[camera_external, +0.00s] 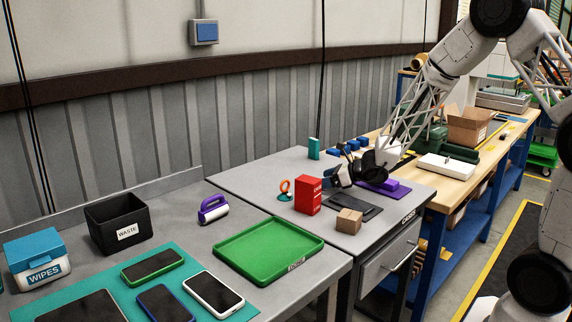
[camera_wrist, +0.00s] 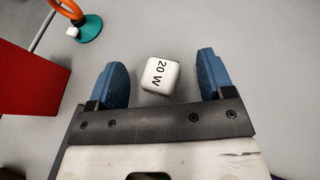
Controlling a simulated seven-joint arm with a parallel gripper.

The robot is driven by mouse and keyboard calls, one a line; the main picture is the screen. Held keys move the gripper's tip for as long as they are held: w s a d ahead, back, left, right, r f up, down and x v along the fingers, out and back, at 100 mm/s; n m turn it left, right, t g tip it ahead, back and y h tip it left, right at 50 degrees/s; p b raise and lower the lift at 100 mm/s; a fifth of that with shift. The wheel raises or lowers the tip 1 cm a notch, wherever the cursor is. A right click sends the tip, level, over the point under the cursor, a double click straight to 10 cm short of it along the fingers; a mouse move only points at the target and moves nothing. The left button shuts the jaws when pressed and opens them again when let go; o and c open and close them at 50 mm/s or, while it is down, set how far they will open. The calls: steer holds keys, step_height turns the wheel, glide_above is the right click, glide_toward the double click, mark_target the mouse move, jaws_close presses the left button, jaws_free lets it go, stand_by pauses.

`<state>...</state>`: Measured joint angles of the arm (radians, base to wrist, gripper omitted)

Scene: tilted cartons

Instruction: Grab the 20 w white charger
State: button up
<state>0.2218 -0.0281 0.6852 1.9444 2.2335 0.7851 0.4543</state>
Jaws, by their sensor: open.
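The white charger (camera_wrist: 160,76) is a small rounded cube marked "20 W" on top. In the wrist view it lies on the grey table, between and slightly beyond the two blue fingertips. My gripper (camera_wrist: 160,78) is open, with a clear gap on each side of the charger and nothing held. In the external view my gripper (camera_external: 335,177) is low over the grey table behind the red box. The charger cannot be made out there.
A red box (camera_external: 308,195) stands close by; it also shows in the wrist view (camera_wrist: 28,75). An orange ring on a teal base (camera_external: 285,189) is nearby. A small cardboard box (camera_external: 349,221), a dark flat pad (camera_external: 357,206) and a green tray (camera_external: 268,250) lie nearer.

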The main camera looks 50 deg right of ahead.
steer(key=c, duration=1)
steer(key=shift+r, duration=0.1)
steer(key=shift+r, duration=0.7)
step_height(320, 180, up, 2)
steer(key=shift+r, duration=0.1)
steer(key=s, duration=0.5)
steer(key=s+a+r, duration=0.1)
steer(key=s, duration=1)
steer(key=shift+a+r, duration=0.15)
